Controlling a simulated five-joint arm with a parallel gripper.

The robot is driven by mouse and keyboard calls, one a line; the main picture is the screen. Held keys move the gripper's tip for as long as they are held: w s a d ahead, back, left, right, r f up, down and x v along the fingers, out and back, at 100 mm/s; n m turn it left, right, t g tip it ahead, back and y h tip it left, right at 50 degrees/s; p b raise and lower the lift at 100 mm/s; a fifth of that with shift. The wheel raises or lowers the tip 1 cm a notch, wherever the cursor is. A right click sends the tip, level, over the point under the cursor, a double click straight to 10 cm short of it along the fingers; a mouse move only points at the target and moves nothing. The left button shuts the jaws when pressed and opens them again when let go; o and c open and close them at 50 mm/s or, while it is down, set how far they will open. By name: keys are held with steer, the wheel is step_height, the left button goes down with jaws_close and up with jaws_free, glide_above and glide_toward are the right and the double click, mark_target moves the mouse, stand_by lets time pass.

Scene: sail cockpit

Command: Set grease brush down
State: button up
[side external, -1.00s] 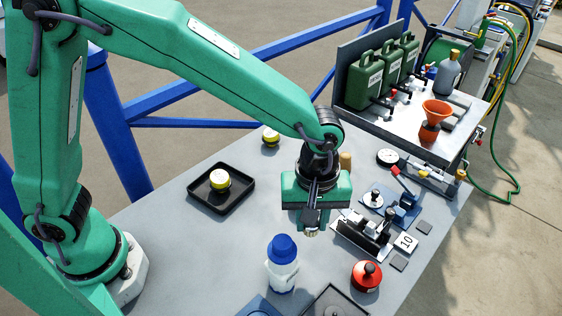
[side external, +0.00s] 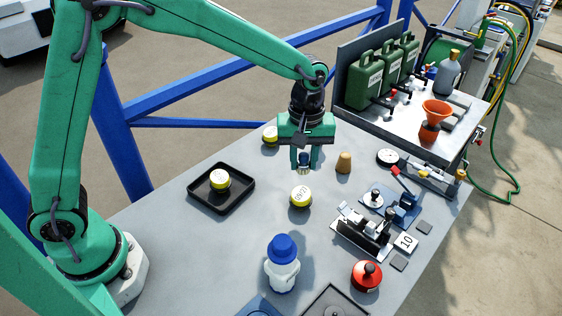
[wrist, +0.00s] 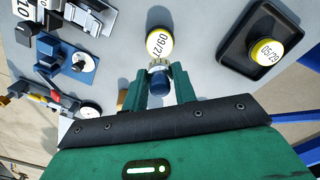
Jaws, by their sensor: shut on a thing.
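My gripper (side external: 304,165) is shut on the grease brush (side external: 304,160), a short piece with a dark blue handle and a pale metallic lower end. In the wrist view the brush (wrist: 160,80) sits between my two fingers. My gripper holds it above the grey table, lower end down. A white jar with a yellow rim and a date label (side external: 300,198) stands just in front of and below the brush. In the wrist view that jar (wrist: 159,43) reads 09/27 and appears just beyond the brush's end. The brush's lower end looks clear of the jar.
A black tray (side external: 206,204) holding another yellow-rimmed jar (side external: 220,180) is at left. A third such jar (side external: 270,135) stands behind my gripper. A blue-capped bottle (side external: 283,265) and red pot (side external: 366,276) stand in front.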

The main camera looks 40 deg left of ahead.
steer(key=shift+w+a, duration=0.15)
steer(key=shift+a, duration=0.1)
steer(key=w+a+f, duration=0.2)
steer(key=a, duration=0.1)
steer(key=w+a+f, duration=0.2)
steer(key=a, duration=0.1)
steer(key=w+a+f, duration=0.3)
steer(key=shift+f, duration=2.05)
steer(key=shift+f, duration=0.1)
steer(key=o, duration=1)
steer(key=shift+c, duration=0.2)
step_height(320, 180, up, 12)
